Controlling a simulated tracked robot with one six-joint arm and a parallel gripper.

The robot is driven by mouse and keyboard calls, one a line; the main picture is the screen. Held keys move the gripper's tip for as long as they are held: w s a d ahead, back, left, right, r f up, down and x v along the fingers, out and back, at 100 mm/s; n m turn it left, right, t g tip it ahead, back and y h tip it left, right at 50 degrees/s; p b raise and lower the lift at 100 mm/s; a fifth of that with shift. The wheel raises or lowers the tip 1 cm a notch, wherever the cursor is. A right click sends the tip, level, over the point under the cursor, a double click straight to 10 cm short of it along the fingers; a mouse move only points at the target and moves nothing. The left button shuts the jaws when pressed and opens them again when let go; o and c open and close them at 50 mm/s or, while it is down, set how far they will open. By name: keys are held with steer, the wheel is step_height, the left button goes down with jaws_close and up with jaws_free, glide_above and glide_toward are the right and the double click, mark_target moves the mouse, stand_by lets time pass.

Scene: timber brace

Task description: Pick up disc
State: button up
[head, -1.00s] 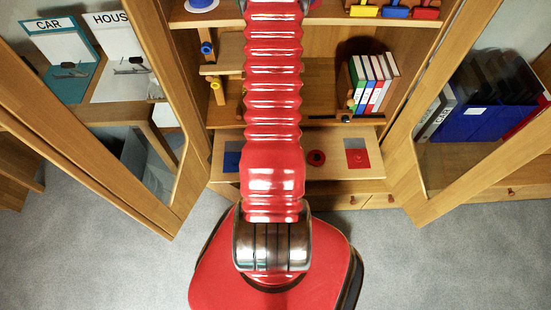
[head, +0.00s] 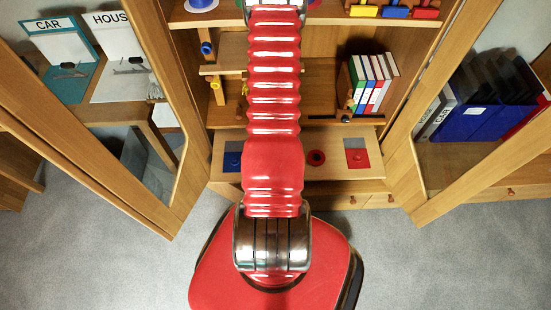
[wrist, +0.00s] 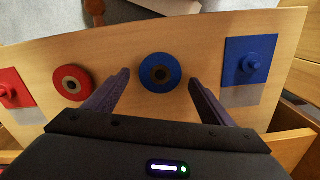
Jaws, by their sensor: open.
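A blue disc (wrist: 160,72) with a dark centre lies on a light wooden board (wrist: 120,62) in the wrist view. A similar red disc (wrist: 71,82) lies to its left; it also shows in the head view (head: 316,158). My gripper (wrist: 160,78) is open and empty, its dark fingertips showing on either side of the blue disc. The height of the fingers above the board is hard to tell. In the head view my arm hides the blue disc, and my gripper is out of sight.
A blue knobbed plate (wrist: 249,62) and a red knobbed plate (wrist: 12,90) lie at opposite ends of the board. Wooden cabinet doors stand open on both sides.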

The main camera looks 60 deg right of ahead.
steer(key=shift+f, duration=0.45)
steer(key=shift+f, duration=0.25)
stand_by(0.7)
steer(key=shift+c, duration=0.6)
steer(key=c, duration=1)
steer(key=shift+r, duration=0.15)
step_height(320, 180, up, 10)
steer(key=shift+s+r, duration=0.1)
stand_by(0.6)
